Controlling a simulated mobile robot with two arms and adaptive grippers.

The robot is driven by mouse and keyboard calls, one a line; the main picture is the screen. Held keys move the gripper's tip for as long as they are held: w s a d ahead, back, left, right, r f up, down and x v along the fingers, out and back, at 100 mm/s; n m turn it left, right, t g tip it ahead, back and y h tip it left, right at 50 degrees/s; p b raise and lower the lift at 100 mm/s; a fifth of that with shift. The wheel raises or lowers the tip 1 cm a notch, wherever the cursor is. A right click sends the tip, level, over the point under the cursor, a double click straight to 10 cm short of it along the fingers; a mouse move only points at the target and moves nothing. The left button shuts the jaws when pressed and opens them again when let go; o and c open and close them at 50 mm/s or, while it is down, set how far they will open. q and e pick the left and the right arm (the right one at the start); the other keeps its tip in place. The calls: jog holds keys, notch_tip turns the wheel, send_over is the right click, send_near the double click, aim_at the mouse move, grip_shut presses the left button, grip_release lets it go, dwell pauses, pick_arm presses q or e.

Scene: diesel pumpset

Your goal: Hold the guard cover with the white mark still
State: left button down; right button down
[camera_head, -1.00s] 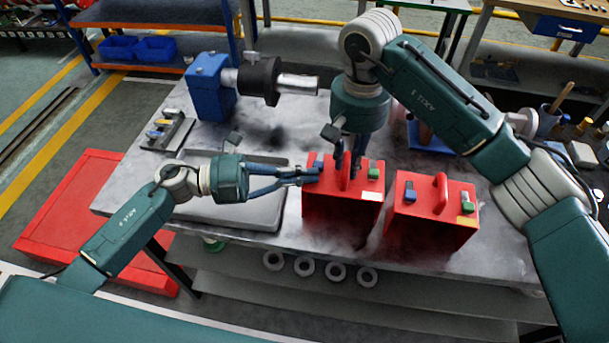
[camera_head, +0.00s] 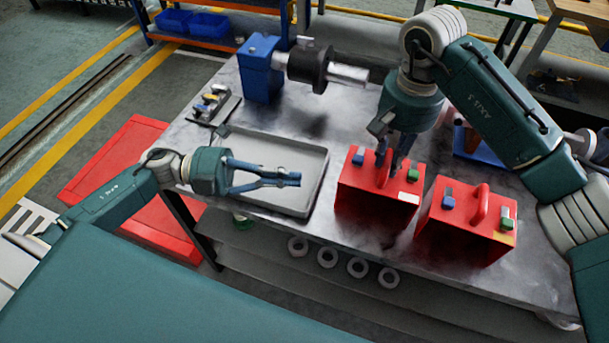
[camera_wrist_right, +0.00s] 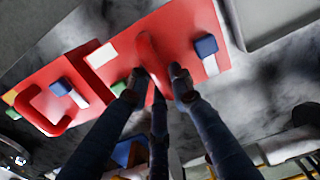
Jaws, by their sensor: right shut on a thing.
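The red guard cover (camera_head: 372,205) with the white mark (camera_head: 408,199) stands upright on the metal table. Its red handle (camera_head: 382,168) is between the fingers of my right gripper (camera_head: 399,160), which is shut on it. The right wrist view also shows the handle (camera_wrist_right: 150,55) between the fingertips, with the white mark (camera_wrist_right: 101,55) beside it. A blue latch (camera_head: 358,159) and a green latch (camera_head: 413,175) sit on top of this cover. My left gripper (camera_head: 296,180) is empty, its fingertips together, left of the cover and above the grey tray.
A second red cover (camera_head: 462,238) with a yellow mark (camera_head: 503,238) stands close on the right. The grey tray (camera_head: 318,160) lies left. A blue pump block (camera_head: 259,72) with a dark coupling (camera_head: 307,65) is behind. Several rings lie on the lower shelf.

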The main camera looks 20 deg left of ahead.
dwell(0.3)
jog(key=c, duration=1.5)
grip_release()
jog(key=shift+o, duration=0.2)
